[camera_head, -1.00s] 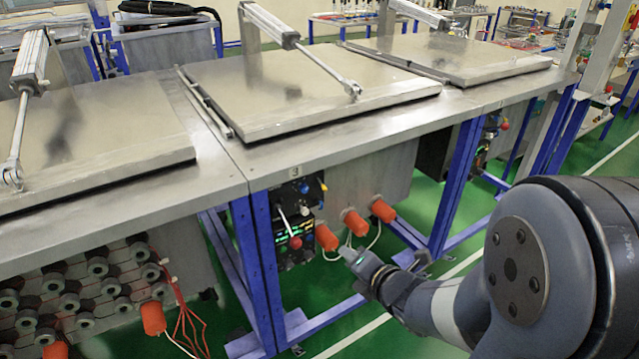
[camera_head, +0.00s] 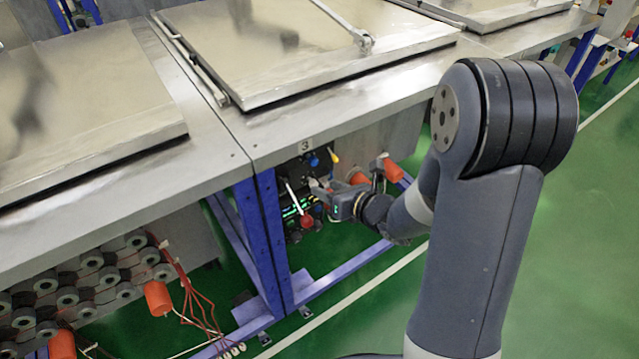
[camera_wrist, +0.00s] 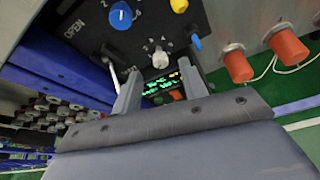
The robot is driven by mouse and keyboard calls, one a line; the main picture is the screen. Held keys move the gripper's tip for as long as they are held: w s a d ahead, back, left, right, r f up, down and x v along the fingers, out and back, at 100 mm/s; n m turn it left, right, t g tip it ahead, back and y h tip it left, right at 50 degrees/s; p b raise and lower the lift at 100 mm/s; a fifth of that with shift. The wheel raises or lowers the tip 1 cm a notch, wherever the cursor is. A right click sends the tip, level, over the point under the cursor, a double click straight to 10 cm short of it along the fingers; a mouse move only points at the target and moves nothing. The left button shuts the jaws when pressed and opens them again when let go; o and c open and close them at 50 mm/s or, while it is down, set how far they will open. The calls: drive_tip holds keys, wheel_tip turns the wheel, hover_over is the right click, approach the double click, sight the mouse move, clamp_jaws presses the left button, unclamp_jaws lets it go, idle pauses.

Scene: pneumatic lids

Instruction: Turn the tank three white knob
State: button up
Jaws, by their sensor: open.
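The tank three panel (camera_head: 300,172) is dark and hangs under the table edge below a label "3" (camera_head: 306,146). In the wrist view the white knob (camera_wrist: 160,58) sits low on the panel, with small numbers around it. My gripper (camera_wrist: 160,68) is open, one finger to the left of the knob and one to the right. The knob shows between and just beyond the fingertips; I cannot tell whether they touch it. In the head view my gripper (camera_head: 322,188) is at the panel and covers part of it.
Near the knob are a blue knob (camera_wrist: 120,15), a yellow knob (camera_wrist: 180,5), a small blue knob (camera_wrist: 196,41) and a white lever (camera_wrist: 112,75). Orange plugs (camera_wrist: 288,47) stick out at the right. A blue table leg (camera_head: 270,240) stands left. Green floor is free at right.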

sight(316, 184)
drive_tip(key=shift+x, duration=2.05)
clamp_jaws()
